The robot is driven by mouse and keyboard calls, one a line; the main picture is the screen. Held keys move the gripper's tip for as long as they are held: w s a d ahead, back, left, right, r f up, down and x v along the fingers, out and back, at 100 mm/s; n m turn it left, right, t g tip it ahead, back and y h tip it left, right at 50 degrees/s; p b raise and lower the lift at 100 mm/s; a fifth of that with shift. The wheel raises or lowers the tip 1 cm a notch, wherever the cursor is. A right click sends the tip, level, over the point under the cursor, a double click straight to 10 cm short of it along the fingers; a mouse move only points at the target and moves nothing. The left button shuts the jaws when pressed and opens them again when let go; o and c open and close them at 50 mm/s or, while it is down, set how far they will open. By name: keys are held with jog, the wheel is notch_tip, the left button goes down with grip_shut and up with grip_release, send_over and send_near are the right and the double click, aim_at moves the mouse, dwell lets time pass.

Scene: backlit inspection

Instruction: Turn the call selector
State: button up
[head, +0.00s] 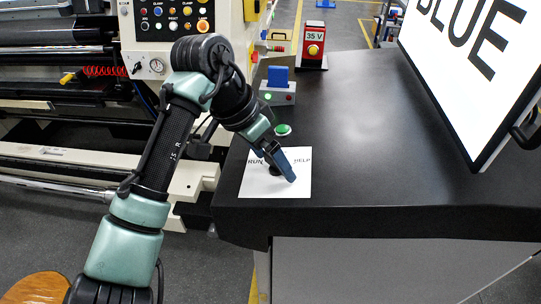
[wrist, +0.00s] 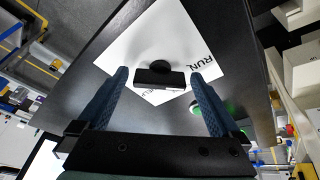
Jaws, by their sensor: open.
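The call selector is a black knob (wrist: 160,76) on a white plate (wrist: 172,30) with the words RUN and HELP printed on it. In the head view, the plate (head: 300,187) lies near the left front corner of the black table, and my gripper partly hides the knob. My gripper (head: 281,168) points down over the plate. In the wrist view, my gripper (wrist: 160,80) is open, with one blue finger on either side of the knob's bar. I cannot tell whether either finger touches it.
A green button (head: 282,129) sits just behind the plate. A large screen reading BLUE (head: 470,50) stands at right. The black table's (head: 370,130) middle is clear.

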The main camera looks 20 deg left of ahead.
jog(key=c, duration=1.2)
jog(key=shift+d+r+n+p, duration=0.15)
jog(key=shift+r+n+p, duration=0.1)
jog(key=shift+n+p, duration=0.5)
jog(key=shift+n+y+p, duration=0.3)
jog(key=shift+n+p, duration=0.25)
jog(key=shift+p, duration=0.25)
jog(key=shift+f, duration=0.2)
jog(key=o, duration=1.2)
